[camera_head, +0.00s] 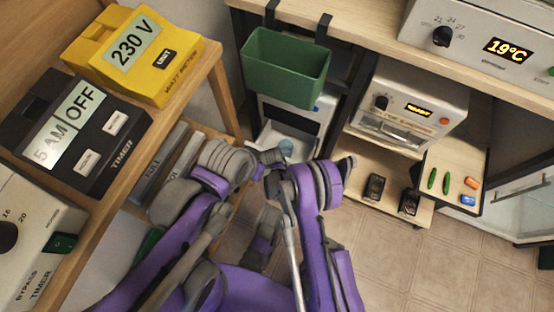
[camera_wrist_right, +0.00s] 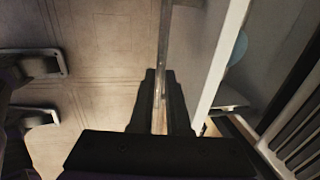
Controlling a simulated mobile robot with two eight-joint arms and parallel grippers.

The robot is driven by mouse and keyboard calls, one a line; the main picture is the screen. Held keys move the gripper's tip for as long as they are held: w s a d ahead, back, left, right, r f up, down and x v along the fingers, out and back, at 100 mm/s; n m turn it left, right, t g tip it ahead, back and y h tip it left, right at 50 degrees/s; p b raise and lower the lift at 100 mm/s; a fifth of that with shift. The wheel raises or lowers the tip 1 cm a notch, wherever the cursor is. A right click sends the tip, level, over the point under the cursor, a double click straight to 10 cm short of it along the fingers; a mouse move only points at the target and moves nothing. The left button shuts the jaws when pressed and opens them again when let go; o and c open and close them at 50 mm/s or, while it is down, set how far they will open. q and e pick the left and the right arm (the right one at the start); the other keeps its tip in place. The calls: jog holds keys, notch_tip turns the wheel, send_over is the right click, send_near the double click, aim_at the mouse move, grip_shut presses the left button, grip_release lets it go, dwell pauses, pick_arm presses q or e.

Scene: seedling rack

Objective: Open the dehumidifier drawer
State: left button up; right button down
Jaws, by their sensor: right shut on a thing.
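The dehumidifier (camera_head: 303,112) is a white box with a dark front, low under the counter. Its drawer (camera_head: 277,136) stands out from the body, with a light blue round thing inside. My right gripper is at the drawer's front in the head view, largely hidden by my arm. In the right wrist view, my right gripper (camera_wrist_right: 160,100) is shut on the drawer handle (camera_wrist_right: 165,50), a thin bar in front of the drawer's pale front panel (camera_wrist_right: 222,70). My left arm comes in from the left; I cannot make out its gripper.
A green bin (camera_head: 285,70) hangs above the dehumidifier. A shelf unit with a white heater-like box (camera_head: 412,105) stands to the right. A wooden bench with a yellow meter (camera_head: 130,52) and timers is at the left. Tiled floor (camera_head: 390,265) is open at lower right.

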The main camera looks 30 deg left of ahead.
jog(key=c, duration=0.9)
grip_release()
jog(key=r+p, duration=0.1)
jog(key=r, duration=0.2)
jog(key=s+r, duration=0.1)
jog(key=r, duration=0.3)
jog(key=s+r+p, duration=0.1)
jog(key=r, duration=0.2)
jog(key=shift+r+p, duration=0.3)
jog(key=shift+r, duration=0.05)
